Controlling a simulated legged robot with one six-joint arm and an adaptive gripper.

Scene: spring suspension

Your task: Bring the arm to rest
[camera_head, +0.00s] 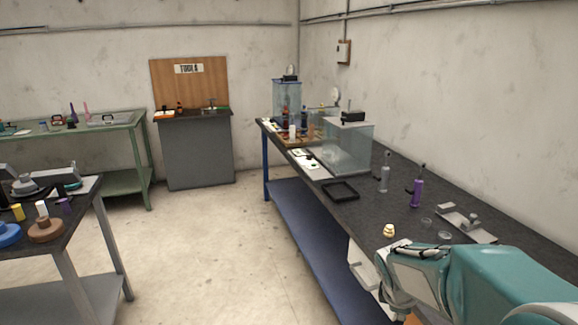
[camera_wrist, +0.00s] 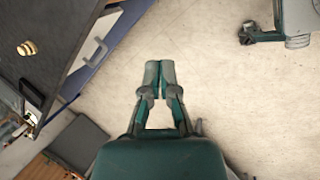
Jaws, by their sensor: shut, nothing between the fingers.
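My gripper (camera_wrist: 159,68) shows in the wrist view with its two grey fingers together, shut and empty. It points down over the bare concrete floor, beside the dark workbench. In the head view my teal arm is folded at the lower right, in front of the bench's near edge; the fingertips are not clearly visible there.
The long dark bench (camera_head: 352,213) runs along the right wall. It carries a small yellowish ringed part (camera_head: 389,231), a purple tool (camera_head: 417,190), a grey tool (camera_head: 384,175), a black frame (camera_head: 341,191) and a glass case (camera_head: 347,148). The floor (camera_head: 200,250) in the middle is clear.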

